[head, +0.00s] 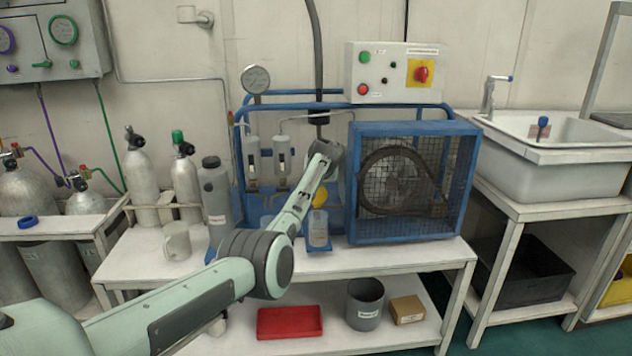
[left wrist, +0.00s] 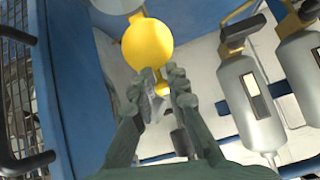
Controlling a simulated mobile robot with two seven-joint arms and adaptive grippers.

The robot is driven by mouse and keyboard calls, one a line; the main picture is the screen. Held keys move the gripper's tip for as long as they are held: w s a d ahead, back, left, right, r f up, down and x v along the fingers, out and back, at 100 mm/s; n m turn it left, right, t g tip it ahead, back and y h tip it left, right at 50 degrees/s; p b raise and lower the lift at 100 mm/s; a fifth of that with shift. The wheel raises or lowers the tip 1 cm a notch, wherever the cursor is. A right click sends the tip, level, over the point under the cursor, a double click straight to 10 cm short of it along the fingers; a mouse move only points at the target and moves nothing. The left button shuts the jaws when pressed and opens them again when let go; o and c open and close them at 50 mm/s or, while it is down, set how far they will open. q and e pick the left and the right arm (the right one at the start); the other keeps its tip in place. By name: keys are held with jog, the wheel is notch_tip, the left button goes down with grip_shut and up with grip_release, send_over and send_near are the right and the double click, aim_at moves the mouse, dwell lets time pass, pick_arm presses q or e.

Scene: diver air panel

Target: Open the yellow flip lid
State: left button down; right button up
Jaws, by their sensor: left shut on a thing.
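The yellow flip lid (left wrist: 148,45) is a round yellow disc with a small tab in the left wrist view. In the head view only a small part of the yellow lid (head: 320,196) shows, beside my arm, low on the blue compressor frame. My left gripper (left wrist: 163,86) is shut on the lid's small tab, with one finger on each side. The disc lies just beyond the fingertips. In the head view my left arm reaches in from the left, and its fingers are hidden or too small to make out. My right gripper is in neither view.
The caged fan (head: 400,180) stands right of the lid. Two filter bottles (head: 283,155) hang to its left. A clear container (head: 318,228) stands below it. A grey bottle (head: 215,190) and a white mug (head: 177,240) stand left on the white bench (head: 420,256).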

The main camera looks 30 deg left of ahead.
pick_arm(q)
jog(key=shift+w+d+r, duration=0.25)
jog(key=shift+d+r, duration=0.05)
jog(key=shift+r, duration=0.1)
jog(key=c, duration=1.5)
grip_release()
jog(key=shift+o, duration=0.2)
jog(key=shift+f, duration=0.1)
jog(key=v, duration=1.2)
jog(key=shift+s, duration=0.2)
jog(key=shift+f, duration=0.1)
